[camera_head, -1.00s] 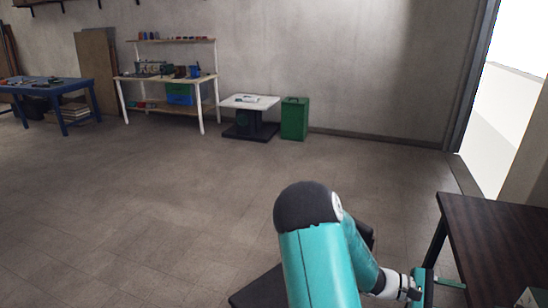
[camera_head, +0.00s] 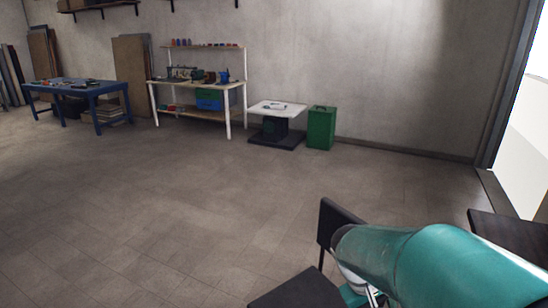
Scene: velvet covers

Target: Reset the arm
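My teal arm (camera_head: 450,268) reaches in from the lower right corner of the head view. Its rounded grey-teal joint points left, over a dark chair. A small white and teal part (camera_head: 358,288) of my arm shows below that joint, cut off by the bottom edge. I cannot make out the gripper's fingers or whether anything is held.
A dark chair (camera_head: 338,218) stands right beside my arm. A dark table (camera_head: 512,236) is at the right edge. A blue table (camera_head: 78,88), a white workbench (camera_head: 200,82), a small white-topped stand (camera_head: 277,108) and a green bin (camera_head: 321,128) line the back wall. The middle floor is clear.

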